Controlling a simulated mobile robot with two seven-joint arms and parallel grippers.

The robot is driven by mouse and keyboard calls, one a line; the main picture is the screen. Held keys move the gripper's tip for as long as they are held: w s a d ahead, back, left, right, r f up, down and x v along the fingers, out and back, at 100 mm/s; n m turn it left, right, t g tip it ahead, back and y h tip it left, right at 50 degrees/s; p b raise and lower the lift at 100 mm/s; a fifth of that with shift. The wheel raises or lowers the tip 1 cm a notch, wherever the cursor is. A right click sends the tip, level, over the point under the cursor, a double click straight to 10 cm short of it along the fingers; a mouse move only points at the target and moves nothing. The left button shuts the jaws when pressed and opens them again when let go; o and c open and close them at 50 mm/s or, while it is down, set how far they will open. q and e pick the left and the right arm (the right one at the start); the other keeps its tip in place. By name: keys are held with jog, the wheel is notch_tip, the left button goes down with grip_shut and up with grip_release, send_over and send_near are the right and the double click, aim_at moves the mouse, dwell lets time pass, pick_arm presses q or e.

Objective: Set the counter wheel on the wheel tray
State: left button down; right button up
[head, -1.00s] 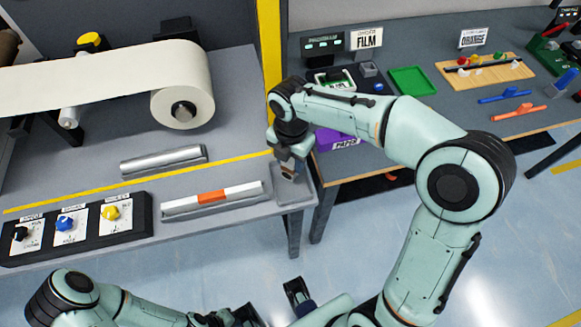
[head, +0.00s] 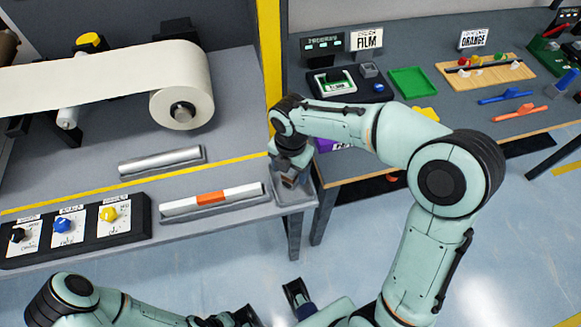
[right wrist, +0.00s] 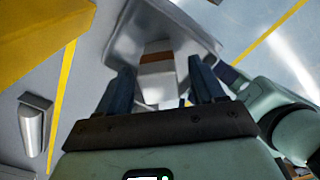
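The counter wheel, a small block-like piece with a brown band and pale sides, shows in the right wrist view (right wrist: 157,66) between the fingers of my right gripper (right wrist: 163,85). Narrow gaps show between it and both fingers, so the gripper looks open around it. In the head view my right gripper (head: 290,174) points down over the grey wheel tray (head: 309,191) at the table's right end. The wheel is mostly hidden there; whether it rests on the tray floor I cannot tell. My left gripper (head: 240,318) is low at the bottom edge, its fingers unclear.
A white roller with an orange band (head: 212,198) lies in a holder left of the tray. A knob panel (head: 75,229), a metal bar (head: 160,162) and a big paper roll (head: 182,100) stand further left. A yellow post (head: 270,60) rises behind my right gripper.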

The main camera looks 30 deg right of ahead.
notch_tip(320, 180, up, 12)
jog(key=p, duration=0.2)
jog(key=shift+r, duration=0.15)
dwell(0.6)
